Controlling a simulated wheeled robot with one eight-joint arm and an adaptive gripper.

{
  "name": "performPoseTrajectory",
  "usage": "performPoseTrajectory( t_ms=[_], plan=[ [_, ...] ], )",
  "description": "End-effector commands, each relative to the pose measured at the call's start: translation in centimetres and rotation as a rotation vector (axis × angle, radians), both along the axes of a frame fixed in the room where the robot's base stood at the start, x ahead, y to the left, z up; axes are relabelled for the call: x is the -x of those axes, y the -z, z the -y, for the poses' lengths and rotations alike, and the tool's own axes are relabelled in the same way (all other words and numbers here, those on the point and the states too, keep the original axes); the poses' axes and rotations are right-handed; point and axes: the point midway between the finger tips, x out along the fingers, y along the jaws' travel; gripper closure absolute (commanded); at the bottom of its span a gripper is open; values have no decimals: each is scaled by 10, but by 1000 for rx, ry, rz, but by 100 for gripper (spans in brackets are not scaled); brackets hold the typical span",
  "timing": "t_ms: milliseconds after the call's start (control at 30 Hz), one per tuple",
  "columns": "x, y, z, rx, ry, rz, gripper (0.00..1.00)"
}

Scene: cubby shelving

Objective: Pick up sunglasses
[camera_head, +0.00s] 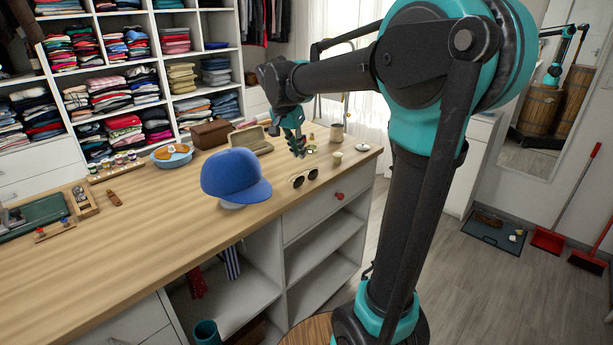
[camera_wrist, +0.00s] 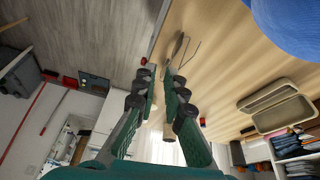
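The sunglasses (camera_head: 304,178), with dark lenses and pale frames, lie on the wooden counter near its front edge, to the right of the blue cap. They also show in the wrist view (camera_wrist: 178,48), beyond my fingertips and slightly right of the gap. My gripper (camera_head: 299,148) is above the counter, just behind the sunglasses in the head view, and apart from them. In the wrist view my gripper (camera_wrist: 158,75) has its two green fingers apart with nothing between them.
A blue cap (camera_head: 235,176) stands left of the sunglasses. An open beige case (camera_head: 250,141), a brown box (camera_head: 211,133), a mug (camera_head: 336,132) and a small cup (camera_head: 337,158) stand nearby.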

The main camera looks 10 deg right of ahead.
Motion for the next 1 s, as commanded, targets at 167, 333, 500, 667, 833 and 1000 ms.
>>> performPoseTrajectory(
  t_ms=[167,333,500,667,833,1000],
  plan=[
    [-27,-39,-19,20,136,32,90],
    [-34,-35,-18,24,169,41,90],
    [-40,-5,-7,23,169,41,90],
    [-47,25,2,22,167,42,90],
    [-53,52,12,22,167,41,90],
    [-56,67,16,22,166,40,90]
  ],
)
